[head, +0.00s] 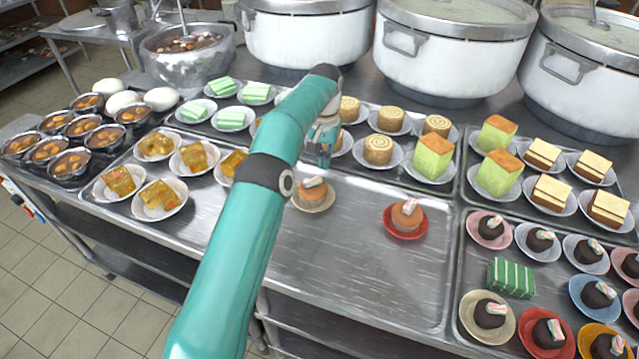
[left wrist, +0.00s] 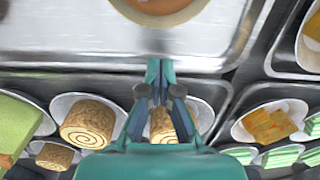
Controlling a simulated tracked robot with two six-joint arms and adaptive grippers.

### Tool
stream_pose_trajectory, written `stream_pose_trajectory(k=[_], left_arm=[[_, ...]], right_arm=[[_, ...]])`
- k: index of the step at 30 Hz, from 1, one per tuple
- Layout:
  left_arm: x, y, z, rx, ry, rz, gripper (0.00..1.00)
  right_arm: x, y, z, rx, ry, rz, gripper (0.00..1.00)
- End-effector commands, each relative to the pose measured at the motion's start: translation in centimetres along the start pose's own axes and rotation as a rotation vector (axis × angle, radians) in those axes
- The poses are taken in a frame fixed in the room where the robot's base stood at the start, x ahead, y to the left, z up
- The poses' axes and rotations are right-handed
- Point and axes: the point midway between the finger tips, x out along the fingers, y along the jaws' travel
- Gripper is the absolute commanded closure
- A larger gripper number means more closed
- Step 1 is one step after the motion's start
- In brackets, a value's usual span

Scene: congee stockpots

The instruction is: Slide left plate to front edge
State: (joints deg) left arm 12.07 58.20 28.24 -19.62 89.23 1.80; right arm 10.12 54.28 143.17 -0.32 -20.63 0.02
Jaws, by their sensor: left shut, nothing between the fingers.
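The left plate (head: 316,207) is pale and carries a round orange-brown cake (head: 313,190) with a small striped piece on top. It sits on the bare metal tray, just in front of my left gripper (head: 325,163). In the left wrist view, part of the plate (left wrist: 160,20) shows cut off at the top edge. There my left gripper (left wrist: 160,68) has its fingertips together with nothing between them, apart from the plate in the picture. A red plate (head: 406,234) with a similar cake (head: 407,214) stands to the right on the same tray. My right gripper is not in view.
Swirl rolls (head: 378,149) on plates stand close behind the gripper. Yellow cakes (head: 160,195) lie to the left, chocolate cakes (head: 490,313) to the right. Large pots (head: 445,55) line the back. The tray (head: 350,272) is bare in front of both plates.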

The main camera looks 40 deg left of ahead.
Motion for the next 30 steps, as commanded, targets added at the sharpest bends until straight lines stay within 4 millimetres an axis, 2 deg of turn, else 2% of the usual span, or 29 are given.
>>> stream_pose_trajectory(k=[1,2,3,18,30], left_arm=[[1.6,-0.1,0.1,-0.001,-0.003,0.0,1.0],[2.2,-0.1,0.2,-0.001,-0.004,0.0,1.0],[1.3,-0.1,0.4,-0.002,0.003,0.0,1.0],[1.2,-0.1,3.7,-0.001,0.0,0.001,1.0],[1.2,0.0,4.1,-0.001,0.0,0.001,1.0]], right_arm=[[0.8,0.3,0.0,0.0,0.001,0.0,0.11],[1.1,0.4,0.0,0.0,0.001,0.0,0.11],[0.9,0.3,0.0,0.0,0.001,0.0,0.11],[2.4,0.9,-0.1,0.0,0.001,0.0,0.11],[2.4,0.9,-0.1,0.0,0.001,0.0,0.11]])
